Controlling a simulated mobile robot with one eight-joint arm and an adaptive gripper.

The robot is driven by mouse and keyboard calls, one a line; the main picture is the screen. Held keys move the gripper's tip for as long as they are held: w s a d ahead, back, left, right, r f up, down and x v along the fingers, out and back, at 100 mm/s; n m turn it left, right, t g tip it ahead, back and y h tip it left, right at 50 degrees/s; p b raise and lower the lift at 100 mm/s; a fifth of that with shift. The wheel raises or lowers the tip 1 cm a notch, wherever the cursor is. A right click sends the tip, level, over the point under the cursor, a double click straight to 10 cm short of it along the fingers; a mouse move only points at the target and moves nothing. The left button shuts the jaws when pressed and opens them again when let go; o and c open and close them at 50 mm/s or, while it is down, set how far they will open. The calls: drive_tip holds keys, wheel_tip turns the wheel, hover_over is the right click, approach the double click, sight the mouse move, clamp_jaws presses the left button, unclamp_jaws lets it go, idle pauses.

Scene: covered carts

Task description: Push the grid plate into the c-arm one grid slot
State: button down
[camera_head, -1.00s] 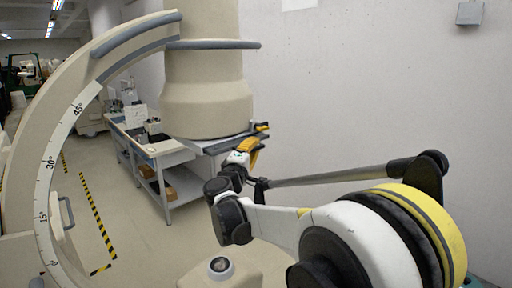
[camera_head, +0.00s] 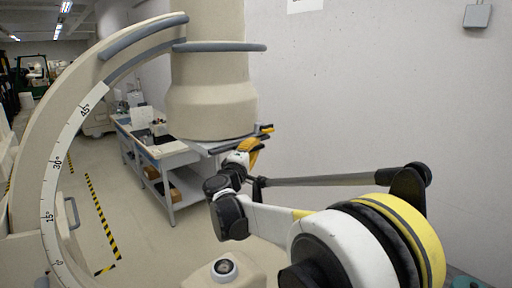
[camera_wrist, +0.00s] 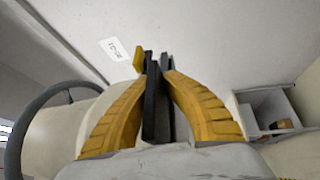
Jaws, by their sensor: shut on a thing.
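The c-arm (camera_head: 66,125) is a large beige arc with an angle scale at the left of the head view. Its round beige housing (camera_head: 211,100) hangs at top centre, with a thin slot frame beneath it. The grid plate (camera_wrist: 151,100) is a thin dark plate standing between my yellow fingers in the wrist view, with a yellow tab beside its far end. My gripper (camera_wrist: 157,72) is shut on the plate. In the head view, my gripper (camera_head: 254,147) is at the right side of the housing's underside. How deep the plate sits in the slot cannot be seen.
A grey workbench (camera_head: 170,155) with items on it stands behind the c-arm. A white wall (camera_head: 380,90) fills the right side. A beige block with a round knob (camera_head: 224,268) is at the bottom centre. Yellow-black tape (camera_head: 100,215) marks the floor at left.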

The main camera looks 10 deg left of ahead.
drive_tip(key=shift+w+a, duration=0.4)
drive_tip(key=shift+a, duration=0.1)
drive_tip(key=c, duration=1.5)
unclamp_jaws()
drive_tip(key=shift+c, duration=0.2)
drive_tip(key=v, duration=1.2)
